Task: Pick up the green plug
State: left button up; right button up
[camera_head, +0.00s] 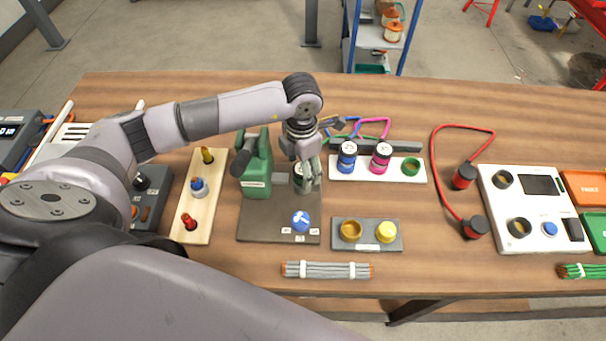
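My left gripper (304,184) points down just right of the green pump body (258,178), over the dark base plate (270,228). A small dark round part with a pale top (298,171) shows between or behind its fingers. It may be the green plug, but the fingers hide most of it. I cannot tell whether the fingers touch it or are closed on it. On the white strip (345,174) to the right stand a blue plug (347,157), a magenta plug (381,156) and a green ring (411,167) with no plug in it. My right gripper is not in view.
A blue round knob (300,220) sits on the base plate's front. A grey block (393,247) with brass and yellow parts stands to the right. A cable bundle (328,270) lies in front. A red cable (436,170) and a white meter box (532,232) are farther right.

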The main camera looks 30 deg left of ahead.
pick_arm(q)
jog(key=shift+f, duration=1.05)
jog(key=c, duration=0.7)
grip_shut()
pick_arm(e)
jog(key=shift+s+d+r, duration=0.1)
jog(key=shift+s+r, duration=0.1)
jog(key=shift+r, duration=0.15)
pick_arm(q)
jog(key=shift+r, duration=0.1)
notch_tip(320, 180, up, 20)
jog(key=b, duration=0.3)
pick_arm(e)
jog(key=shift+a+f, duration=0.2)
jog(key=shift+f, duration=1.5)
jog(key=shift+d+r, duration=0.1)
